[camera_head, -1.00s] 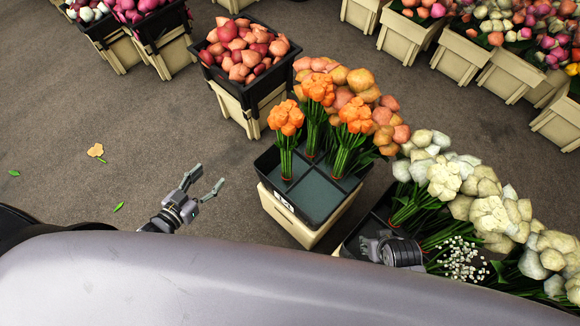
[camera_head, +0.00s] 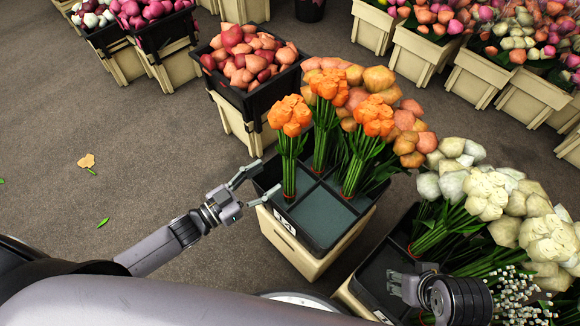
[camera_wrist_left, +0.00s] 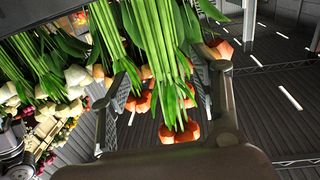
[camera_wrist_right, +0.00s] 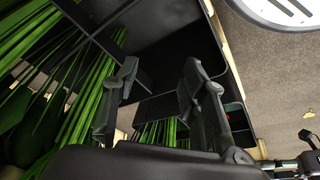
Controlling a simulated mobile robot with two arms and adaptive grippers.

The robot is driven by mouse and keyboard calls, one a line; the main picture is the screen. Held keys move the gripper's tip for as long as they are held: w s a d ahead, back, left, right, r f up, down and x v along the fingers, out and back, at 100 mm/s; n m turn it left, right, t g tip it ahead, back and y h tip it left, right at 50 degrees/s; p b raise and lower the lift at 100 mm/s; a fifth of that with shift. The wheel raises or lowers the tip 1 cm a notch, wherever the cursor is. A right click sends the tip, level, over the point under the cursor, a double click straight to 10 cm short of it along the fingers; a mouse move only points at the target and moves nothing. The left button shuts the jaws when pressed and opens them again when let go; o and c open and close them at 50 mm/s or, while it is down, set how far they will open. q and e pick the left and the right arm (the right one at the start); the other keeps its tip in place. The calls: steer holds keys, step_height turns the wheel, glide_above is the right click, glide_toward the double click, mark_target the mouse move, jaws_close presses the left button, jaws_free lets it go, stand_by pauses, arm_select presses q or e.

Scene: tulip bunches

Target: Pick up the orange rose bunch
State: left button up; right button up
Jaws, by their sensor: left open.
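Three orange rose bunches stand upright in a divided black crate (camera_head: 284,213): a left one (camera_head: 290,117), a back one (camera_head: 327,86) and a right one (camera_head: 373,117). Each has green stems with a red tie low down. My left gripper (camera_head: 249,188) is open and empty, just left of the left bunch's stems at the crate's left rim. In the left wrist view, green stems and orange heads show between and beyond my left gripper's spread fingers (camera_wrist_left: 172,68). My right gripper (camera_head: 398,285) is over the dark crate of white flowers; its fingers (camera_wrist_right: 158,75) are apart with nothing held.
Peach bunches (camera_head: 405,125) crowd behind the orange ones. White bunches (camera_head: 490,195) fill the crate at right, beside my right gripper. A crate of red-pink flowers (camera_head: 250,60) stands behind.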

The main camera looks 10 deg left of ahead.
mark_target(283, 166)
arm_select(q)
steer(key=b+x, duration=0.1)
steer(key=x, duration=0.8)
steer(key=shift+r, duration=0.2)
steer(key=shift+a, duration=0.1)
steer(key=shift+r, duration=0.1)
jaws_close()
